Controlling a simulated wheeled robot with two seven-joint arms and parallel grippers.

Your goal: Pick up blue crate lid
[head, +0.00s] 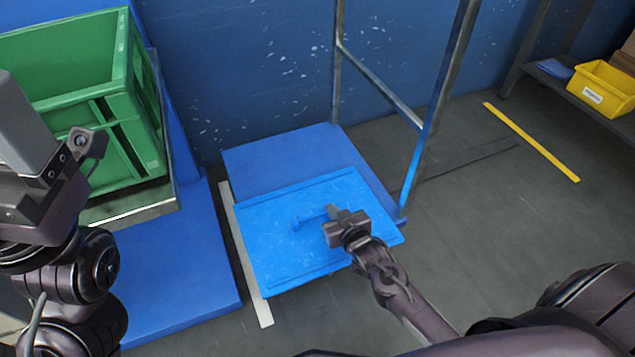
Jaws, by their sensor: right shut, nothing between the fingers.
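The blue crate lid (285,255) lies flat in the middle of the head view, over the front part of a blue platform (290,150). A small raised blue handle (308,219) stands at the lid's middle. My right gripper (335,213) is over the lid at the handle's right end. It is shut with nothing between its fingers. It hides part of the handle, and I cannot tell whether it touches it. My left arm's wrist (40,195) is at the left edge, away from the lid; its fingers cannot be made out.
A green crate (130,130) stands on a metal-edged stand at the upper left, with blue flooring below. A metal frame (437,95) rises behind the lid on the right. A yellow bin (600,92) sits on a shelf at the far right. The grey floor right of the lid is clear.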

